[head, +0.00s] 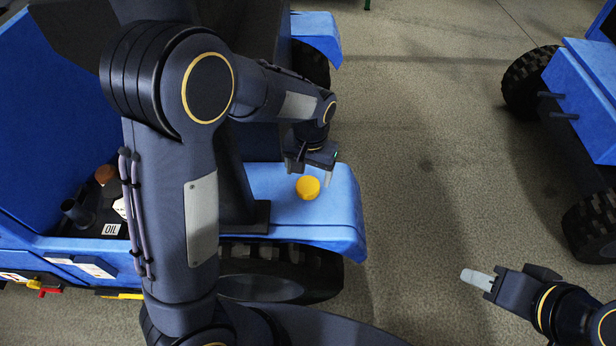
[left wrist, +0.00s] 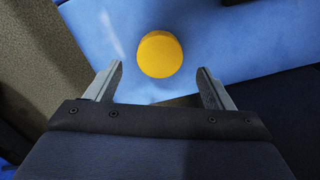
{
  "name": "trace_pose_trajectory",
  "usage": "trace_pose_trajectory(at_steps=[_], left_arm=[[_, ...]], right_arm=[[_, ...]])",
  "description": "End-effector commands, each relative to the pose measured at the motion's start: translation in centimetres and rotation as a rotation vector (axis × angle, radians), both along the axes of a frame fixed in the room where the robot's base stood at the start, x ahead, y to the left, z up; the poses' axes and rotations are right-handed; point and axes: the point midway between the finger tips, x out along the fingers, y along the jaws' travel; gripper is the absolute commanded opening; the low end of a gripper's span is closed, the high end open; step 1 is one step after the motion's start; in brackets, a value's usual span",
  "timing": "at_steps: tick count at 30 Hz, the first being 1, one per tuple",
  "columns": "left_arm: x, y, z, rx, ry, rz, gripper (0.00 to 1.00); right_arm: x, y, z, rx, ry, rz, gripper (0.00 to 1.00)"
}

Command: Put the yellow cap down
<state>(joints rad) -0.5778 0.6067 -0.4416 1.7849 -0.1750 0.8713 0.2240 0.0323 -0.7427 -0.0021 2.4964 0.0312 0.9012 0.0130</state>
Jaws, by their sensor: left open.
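The yellow cap (head: 307,187) is round and lies on the blue fender (head: 343,215) of the vehicle. In the left wrist view the cap (left wrist: 160,54) rests on the blue surface (left wrist: 230,40), just beyond and between my fingertips, touching neither. My left gripper (head: 313,174) is at the cap in the head view, and its fingers stand wide apart with nothing between them in the left wrist view (left wrist: 162,85). My right gripper (head: 478,279) is at the lower right over bare floor, away from the cap. Whether its fingers are apart cannot be told.
A black filler neck (head: 77,211), a brown round part (head: 104,175) and an OIL label (head: 111,229) show in the open bay at left. A large tyre (head: 270,270) is under the fender. Another blue vehicle (head: 585,90) stands at right. The floor (head: 430,160) between is clear.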

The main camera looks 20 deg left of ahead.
Motion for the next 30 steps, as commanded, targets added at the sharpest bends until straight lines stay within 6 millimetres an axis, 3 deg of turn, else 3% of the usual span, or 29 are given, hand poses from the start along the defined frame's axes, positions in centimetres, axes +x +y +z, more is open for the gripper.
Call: trace_pose_trajectory(at_steps=[1, 6, 12, 30], left_arm=[[0.1, -0.1, 1.7, -0.002, -0.005, 0.000, 0.75], [0.0, -0.2, 5.2, -0.001, -0.005, -0.001, 0.75], [-0.1, -0.3, 7.5, 0.000, -0.002, 0.000, 0.75], [-0.1, -0.3, 8.0, 0.001, 0.000, 0.000, 0.75]], right_arm=[[0.0, 0.0, 0.6, 0.000, 0.000, 0.000, 0.36], [0.0, 0.0, 1.4, 0.000, 0.000, 0.000, 0.36], [0.0, 0.0, 1.9, 0.000, 0.000, 0.000, 0.36], [0.0, 0.0, 1.9, 0.000, 0.000, 0.000, 0.36]])
